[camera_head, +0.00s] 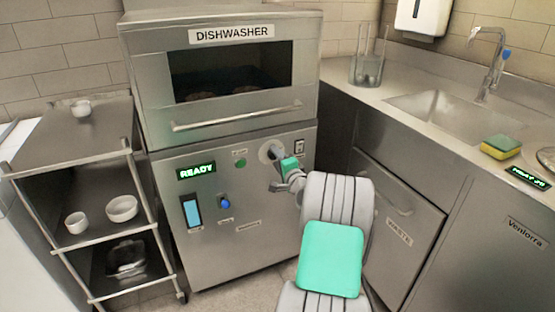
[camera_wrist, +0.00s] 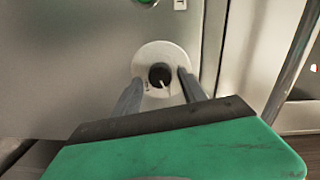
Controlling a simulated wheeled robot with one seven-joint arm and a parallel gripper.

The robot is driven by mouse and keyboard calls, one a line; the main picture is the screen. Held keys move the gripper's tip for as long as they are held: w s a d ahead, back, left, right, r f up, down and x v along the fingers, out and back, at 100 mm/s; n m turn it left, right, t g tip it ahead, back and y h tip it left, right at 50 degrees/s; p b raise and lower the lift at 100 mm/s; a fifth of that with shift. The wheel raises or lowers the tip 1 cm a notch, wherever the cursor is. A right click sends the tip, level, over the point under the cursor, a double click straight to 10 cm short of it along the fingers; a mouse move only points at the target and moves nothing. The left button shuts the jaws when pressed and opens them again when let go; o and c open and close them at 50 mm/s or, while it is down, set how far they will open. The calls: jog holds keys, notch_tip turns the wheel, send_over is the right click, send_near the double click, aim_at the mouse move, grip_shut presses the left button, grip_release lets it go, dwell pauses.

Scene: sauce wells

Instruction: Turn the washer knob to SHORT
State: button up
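The washer is a steel dishwasher (camera_head: 230,235) with a white sign reading DISHWASHER and a lit display (camera_head: 197,170) reading READY. Its black knob (camera_wrist: 159,74) sits on a round white dial plate (camera_wrist: 148,56); the plate also shows in the head view (camera_head: 265,151). A pale pointer mark on the knob points down and slightly right. The dial lettering is too small to read. My gripper (camera_wrist: 160,78) is open, one grey finger on each side of the knob, with gaps visible. I cannot tell whether the fingertips reach its depth. In the head view my gripper (camera_head: 279,160) partly covers the dial.
A green button (camera_head: 240,163), a blue knob (camera_head: 225,203) and a small switch (camera_head: 299,147) are on the same panel. The door handle (camera_head: 235,117) juts out above. A shelf rack (camera_head: 75,240) stands left; a sink counter (camera_head: 400,95) stands right.

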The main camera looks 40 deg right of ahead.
jog(key=shift+o, duration=0.2)
jog(key=v, duration=0.7)
jog(key=shift+s+p, duration=0.4)
jog(key=shift+p, duration=0.05)
jog(key=shift+a+r, duration=0.1)
